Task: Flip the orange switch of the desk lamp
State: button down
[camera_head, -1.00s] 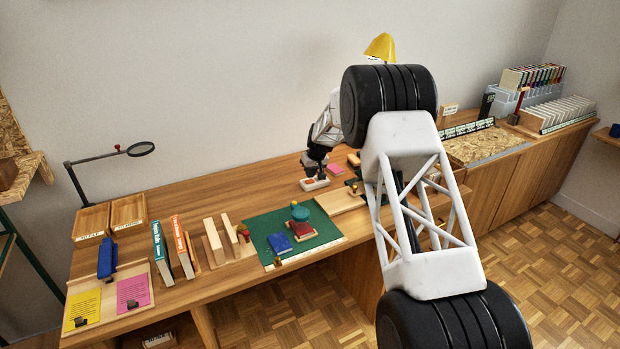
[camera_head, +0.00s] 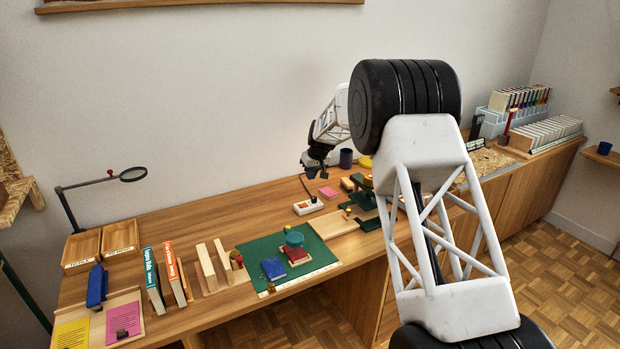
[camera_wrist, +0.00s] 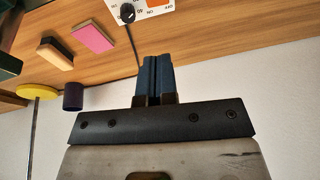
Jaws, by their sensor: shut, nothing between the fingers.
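A white control box (camera_head: 308,206) lies on the desk, with a cord running off it. In the wrist view its edge shows at the top, with a black dial (camera_wrist: 127,13) and part of an orange switch (camera_wrist: 158,3); the rest is cut off. My gripper (camera_head: 313,174) hangs above the box, apart from it. Its blue fingers (camera_wrist: 152,60) are shut with nothing between them. The lamp's yellow round base (camera_wrist: 38,91) with a thin pole shows in the wrist view; the lamp's shade is hidden behind my arm in the head view.
Near the box are a pink block (camera_head: 328,192), a wooden-backed eraser (camera_wrist: 56,53) and a dark cup (camera_head: 346,158). A wooden board (camera_head: 333,223) and a green mat (camera_head: 262,247) with small items lie in front. Desk left of the box is clear.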

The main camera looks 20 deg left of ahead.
jog(key=c, duration=1.3)
grip_release()
jog(key=o, duration=0.4)
jog(key=shift+a+f+m, duration=0.2)
jog(key=shift+a+m, duration=0.05)
jog(key=shift+m, duration=0.35)
jog(key=m+g+h, duration=0.2)
jog(key=m+h, duration=0.1)
jog(key=m, duration=1.4)
send_over(299, 205)
notch_tip(299, 205, down, 6)
jog(key=shift+d+f, duration=0.1)
jog(key=shift+f, duration=0.1)
jog(key=shift+f, duration=3.85)
jog(key=shift+c, duration=0.4)
